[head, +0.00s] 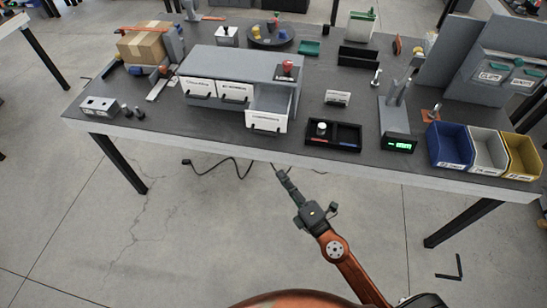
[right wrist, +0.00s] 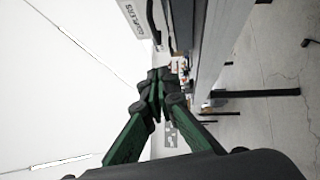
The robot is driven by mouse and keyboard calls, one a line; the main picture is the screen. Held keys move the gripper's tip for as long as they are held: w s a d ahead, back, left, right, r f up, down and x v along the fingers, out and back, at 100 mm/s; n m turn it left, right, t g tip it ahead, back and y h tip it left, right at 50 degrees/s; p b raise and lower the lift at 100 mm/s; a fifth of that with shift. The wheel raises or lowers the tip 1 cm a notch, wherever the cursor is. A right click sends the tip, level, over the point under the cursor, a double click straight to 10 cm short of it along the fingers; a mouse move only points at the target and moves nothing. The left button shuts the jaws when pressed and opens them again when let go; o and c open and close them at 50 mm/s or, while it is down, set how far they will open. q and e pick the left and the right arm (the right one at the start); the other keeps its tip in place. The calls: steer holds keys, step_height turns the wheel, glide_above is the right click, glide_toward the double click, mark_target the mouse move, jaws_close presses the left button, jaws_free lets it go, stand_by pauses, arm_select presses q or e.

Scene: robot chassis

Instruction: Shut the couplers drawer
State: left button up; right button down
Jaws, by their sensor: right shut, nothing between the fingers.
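The couplers drawer (head: 266,123) is the right one of three in the grey cabinet (head: 245,63) on the table. It is pulled out and its inside shows from above. Its white front, with the label reading COUPLERS, shows at the top of the right wrist view (right wrist: 138,18). The other two drawers are closed. My right gripper (head: 279,170) is shut and empty, in front of the table edge and nearer to me than the drawer front, apart from it in the head view. The closed fingers show in the right wrist view (right wrist: 158,78). My left gripper is not in view.
A black tray (head: 333,148) with a white-topped item stands right of the drawer, near the table's front edge (head: 330,164). A display box (head: 398,143) and blue, white and yellow bins stand farther right. A red-topped button box (head: 288,69) sits on the cabinet. Table left of the drawer is fairly clear.

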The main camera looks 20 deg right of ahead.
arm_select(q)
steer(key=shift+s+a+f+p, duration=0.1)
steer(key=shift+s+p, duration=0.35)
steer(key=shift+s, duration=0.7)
arm_select(e)
steer(key=d+x, duration=0.2)
steer(key=x, duration=1)
steer(key=shift+w+d+r, duration=0.25)
steer(key=shift+w+d, duration=0.1)
steer(key=shift+w, duration=0.15)
steer(key=b, duration=0.3)
glide_toward(271, 106)
steer(key=w, duration=0.1)
steer(key=w+a+r, duration=0.1)
steer(key=w+a, duration=0.1)
steer(key=shift+w+a+r, duration=0.1)
steer(key=shift+w+r, duration=0.15)
steer(key=shift+r, duration=0.05)
steer(key=shift+w+r, duration=0.1)
steer(key=shift+w, duration=0.05)
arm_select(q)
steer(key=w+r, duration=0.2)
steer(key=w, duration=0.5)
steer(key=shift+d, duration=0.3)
arm_select(e)
steer(key=shift+d+r, duration=0.25)
